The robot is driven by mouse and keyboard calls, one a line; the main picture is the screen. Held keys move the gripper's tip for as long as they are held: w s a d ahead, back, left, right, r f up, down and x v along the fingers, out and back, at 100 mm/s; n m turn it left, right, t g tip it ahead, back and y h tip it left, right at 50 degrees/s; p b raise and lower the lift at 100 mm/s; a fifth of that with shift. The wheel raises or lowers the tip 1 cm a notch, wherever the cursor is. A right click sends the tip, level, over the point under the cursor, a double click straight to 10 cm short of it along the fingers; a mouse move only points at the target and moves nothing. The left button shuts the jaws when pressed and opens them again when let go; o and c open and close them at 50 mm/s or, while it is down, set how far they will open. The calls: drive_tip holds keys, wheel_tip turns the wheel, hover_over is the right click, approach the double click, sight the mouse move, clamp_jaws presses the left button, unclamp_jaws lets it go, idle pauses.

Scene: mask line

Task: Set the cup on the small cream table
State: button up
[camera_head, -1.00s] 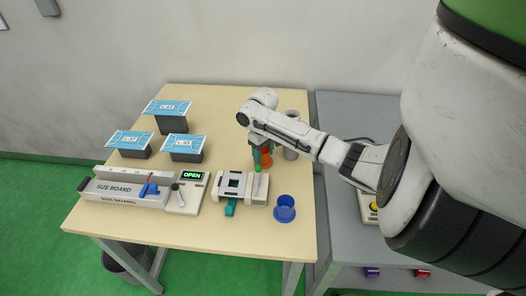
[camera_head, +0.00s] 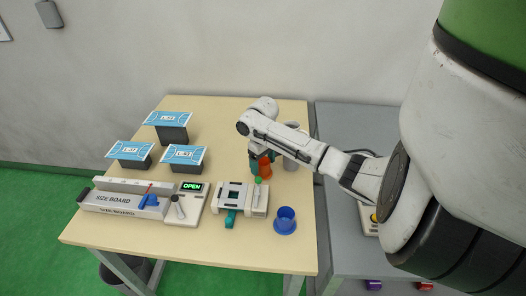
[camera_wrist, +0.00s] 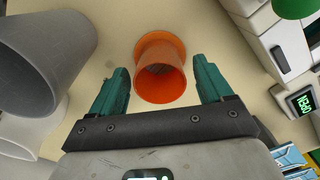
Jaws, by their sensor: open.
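An orange cup (camera_wrist: 160,82) with a wide flange stands on the cream table (camera_head: 225,125), also partly visible in the head view (camera_head: 263,168). In the wrist view my gripper (camera_wrist: 161,72) is open, with one teal finger on each side of the orange cup and a gap beside each. It holds nothing. A grey cup (camera_wrist: 40,62) stands to the left in the wrist view, and shows behind my wrist in the head view (camera_head: 292,163). A blue cup (camera_head: 285,220) stands near the table's front right. My arm partly hides the orange and grey cups.
A vise-like fixture (camera_head: 243,198) with a green knob, a panel reading OPEN (camera_head: 187,199) and a size board (camera_head: 120,201) line the table's front. Several blue-lidded dark bins (camera_head: 183,158) stand at the left. A grey table (camera_head: 335,225) adjoins on the right.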

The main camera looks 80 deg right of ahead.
wheel_tip(320, 180, up, 11)
drive_tip(key=b, duration=0.1)
drive_tip(key=w+a+f+n+t, duration=0.2)
drive_tip(key=w+a, duration=1)
drive_tip(key=w, duration=0.1)
drive_tip(key=w+a+f, duration=0.1)
drive_tip(key=a+f, duration=0.1)
drive_tip(key=a, duration=0.5)
drive_tip(key=w+a+f+n+t+y, duration=0.1)
drive_tip(key=a+f, duration=0.1)
drive_tip(key=a, duration=0.5)
drive_tip(key=w+a+f+n+y, duration=0.1)
drive_tip(key=a+f, duration=0.1)
drive_tip(key=a, duration=0.5)
drive_tip(key=shift+w+a+f+t, duration=0.1)
drive_tip(key=shift+w+a+t, duration=0.05)
drive_tip(key=shift+a+t, duration=0.2)
drive_tip(key=s+a+f, duration=0.4)
drive_tip(key=s+a, duration=0.2)
drive_tip(key=a, duration=0.1)
drive_tip(key=s+f+n+g+h, duration=0.2)
drive_tip(key=s, duration=1.2)
drive_tip(key=shift+d+f+g, duration=0.25)
drive_tip(key=shift+d+g, duration=0.1)
drive_tip(key=shift+d, duration=0.05)
